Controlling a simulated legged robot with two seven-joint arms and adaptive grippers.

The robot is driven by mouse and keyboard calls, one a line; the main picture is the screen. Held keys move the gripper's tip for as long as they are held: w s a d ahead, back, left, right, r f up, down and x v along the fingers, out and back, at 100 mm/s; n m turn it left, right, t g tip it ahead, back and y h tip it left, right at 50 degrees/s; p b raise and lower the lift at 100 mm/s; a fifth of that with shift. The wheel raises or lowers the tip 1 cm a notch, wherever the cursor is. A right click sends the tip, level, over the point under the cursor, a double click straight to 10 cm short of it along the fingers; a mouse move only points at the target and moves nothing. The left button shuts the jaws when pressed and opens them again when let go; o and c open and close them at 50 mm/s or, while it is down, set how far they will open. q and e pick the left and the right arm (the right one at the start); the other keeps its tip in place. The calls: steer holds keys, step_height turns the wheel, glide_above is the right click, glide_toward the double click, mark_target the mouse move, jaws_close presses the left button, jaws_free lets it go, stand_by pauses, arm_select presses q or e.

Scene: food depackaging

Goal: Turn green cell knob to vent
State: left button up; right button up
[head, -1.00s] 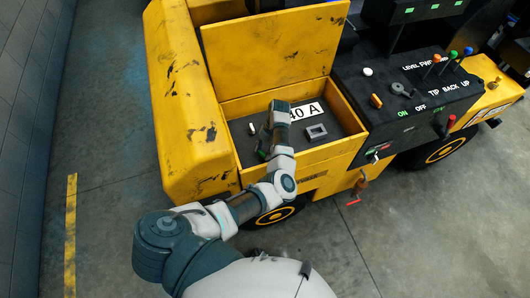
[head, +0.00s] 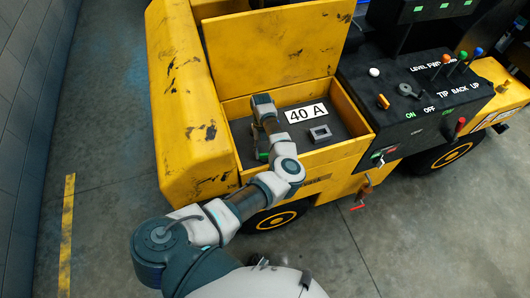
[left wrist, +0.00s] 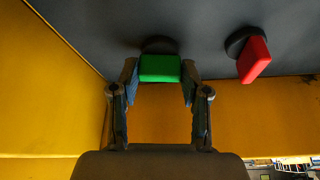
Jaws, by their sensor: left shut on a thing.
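The green cell knob (left wrist: 160,68) sits on a dark round base on the grey panel in the left wrist view. My left gripper (left wrist: 160,80) is shut on it, with one finger at each side. A red knob (left wrist: 254,60) on a similar dark base stands to the right, apart from the fingers and turned at a slant. In the head view my left gripper (head: 262,153) reaches down into the left part of the open yellow bay (head: 345,150), and my arm hides most of the knob. My right gripper is not in view.
The bay's yellow walls stand close around my left gripper, and its raised lid (head: 275,50) is behind. A black control panel (head: 425,100) with levers is further right.

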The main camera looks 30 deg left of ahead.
arm_select(q)
steer(key=shift+s+f+n+t+h, duration=0.15)
steer(key=shift+n+t+h, duration=0.15)
steer(key=shift+n, duration=0.8)
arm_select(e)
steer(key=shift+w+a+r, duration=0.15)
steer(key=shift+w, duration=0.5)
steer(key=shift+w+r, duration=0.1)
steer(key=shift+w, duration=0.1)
arm_select(q)
steer(key=o, duration=1.1)
steer(key=shift+o, duration=0.2)
steer(key=shift+r, duration=0.2)
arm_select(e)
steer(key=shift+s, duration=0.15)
arm_select(q)
steer(key=v, duration=1.1)
steer(key=shift+w+a+r, duration=0.15)
steer(key=shift+w+r, duration=0.1)
steer(key=shift+r, duration=0.05)
